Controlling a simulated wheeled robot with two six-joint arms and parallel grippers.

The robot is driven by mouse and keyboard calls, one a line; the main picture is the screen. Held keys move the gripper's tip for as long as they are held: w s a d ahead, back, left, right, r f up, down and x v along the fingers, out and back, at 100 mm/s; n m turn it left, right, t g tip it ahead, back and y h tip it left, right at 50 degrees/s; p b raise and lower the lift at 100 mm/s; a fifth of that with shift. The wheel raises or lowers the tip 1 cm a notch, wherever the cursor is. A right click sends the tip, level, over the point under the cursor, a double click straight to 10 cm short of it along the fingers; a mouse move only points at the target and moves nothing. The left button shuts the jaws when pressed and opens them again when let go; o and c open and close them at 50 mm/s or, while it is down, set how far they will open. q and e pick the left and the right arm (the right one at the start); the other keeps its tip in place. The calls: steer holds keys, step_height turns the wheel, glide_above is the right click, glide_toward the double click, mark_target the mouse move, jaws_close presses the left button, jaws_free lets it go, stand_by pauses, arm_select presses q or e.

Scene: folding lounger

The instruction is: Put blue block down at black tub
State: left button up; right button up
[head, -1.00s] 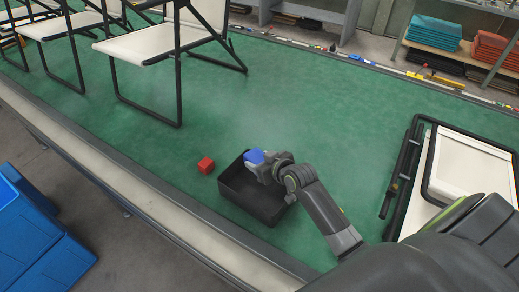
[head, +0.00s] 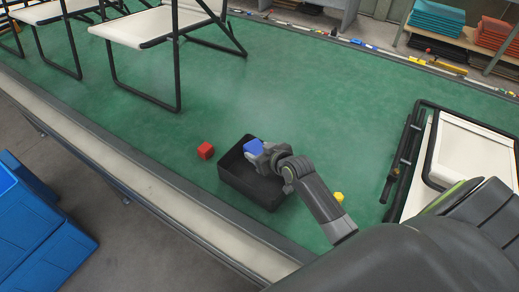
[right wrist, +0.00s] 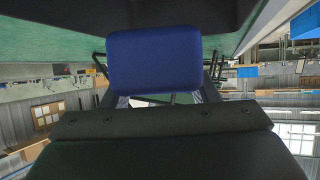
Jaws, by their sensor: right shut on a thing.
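The blue block (head: 253,147) is held in my right gripper (head: 259,155), over the black tub (head: 240,183). In the right wrist view the blue block (right wrist: 154,60) fills the space between the fingers of my right gripper (right wrist: 155,92). The dark wall of the black tub (right wrist: 60,20) shows close along the top of that view. How far the block is above the tub floor is hard to tell. The tub is open at the top, and its right part is hidden by my gripper and arm. My left gripper is not in view.
A red block (head: 206,150) lies on the green surface (head: 290,90) just left of the tub. A yellow block (head: 339,197) is right of my forearm. A folded lounger (head: 470,165) lies at right, and an upright chair (head: 150,30) stands at upper left. The middle is clear.

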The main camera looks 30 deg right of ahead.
step_height(320, 180, down, 7)
steer(key=b, duration=0.4)
steer(key=shift+b, duration=0.3)
steer(key=o, duration=1)
steer(key=shift+o, duration=0.2)
steer(key=shift+s, duration=0.1)
steer(key=v, duration=1.7)
steer(key=shift+s, duration=0.1)
